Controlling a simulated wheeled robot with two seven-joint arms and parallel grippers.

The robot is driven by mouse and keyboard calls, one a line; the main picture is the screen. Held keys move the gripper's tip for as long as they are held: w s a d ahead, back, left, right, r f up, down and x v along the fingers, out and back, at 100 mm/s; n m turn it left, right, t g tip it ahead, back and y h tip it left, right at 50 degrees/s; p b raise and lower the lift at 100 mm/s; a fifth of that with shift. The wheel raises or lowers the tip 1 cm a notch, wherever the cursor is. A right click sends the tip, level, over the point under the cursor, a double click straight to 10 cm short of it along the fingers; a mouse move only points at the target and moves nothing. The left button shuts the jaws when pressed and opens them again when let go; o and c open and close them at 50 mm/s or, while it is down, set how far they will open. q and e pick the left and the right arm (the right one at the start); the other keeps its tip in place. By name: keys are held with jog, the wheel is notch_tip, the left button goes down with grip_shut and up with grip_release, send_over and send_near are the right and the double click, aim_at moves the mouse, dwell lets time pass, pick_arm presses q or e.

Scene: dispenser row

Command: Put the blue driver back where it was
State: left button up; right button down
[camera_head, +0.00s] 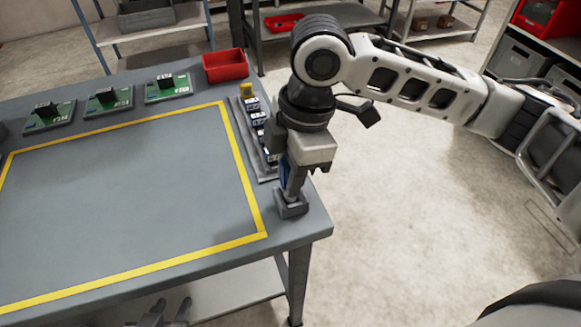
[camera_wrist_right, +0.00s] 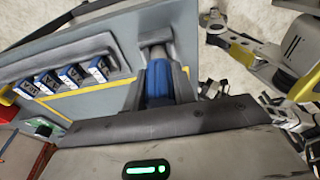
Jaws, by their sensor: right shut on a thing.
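The blue driver (camera_wrist_right: 158,82) is upright between the fingers of my right gripper (camera_head: 294,178); the gripper is shut on its blue handle. In the head view, only a sliver of blue (camera_head: 284,171) shows beside the fingers. Below it, a small grey block holder (camera_head: 292,208) stands at the table's right front corner; it also shows in the right wrist view (camera_wrist_right: 154,52). The driver's lower end meets the holder in the picture, but I cannot tell how deep it sits. My left gripper (camera_head: 168,312) is low at the bottom edge, empty, with its fingers apart.
A grey rack (camera_head: 268,178) with several labelled dispensers stands just left of the holder. Green boards (camera_head: 108,99) and a red bin (camera_head: 225,66) line the table's back. The yellow-framed area (camera_head: 130,190) is clear. Shelves stand behind.

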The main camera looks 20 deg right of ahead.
jog(key=shift+f, duration=0.25)
jog(key=shift+f, duration=0.25)
jog(key=c, duration=1.1)
grip_release()
jog(key=shift+c, duration=0.2)
jog(key=shift+r, duration=0.55)
notch_tip(320, 180, up, 12)
jog(key=d, duration=0.2)
jog(key=shift+p, duration=0.3)
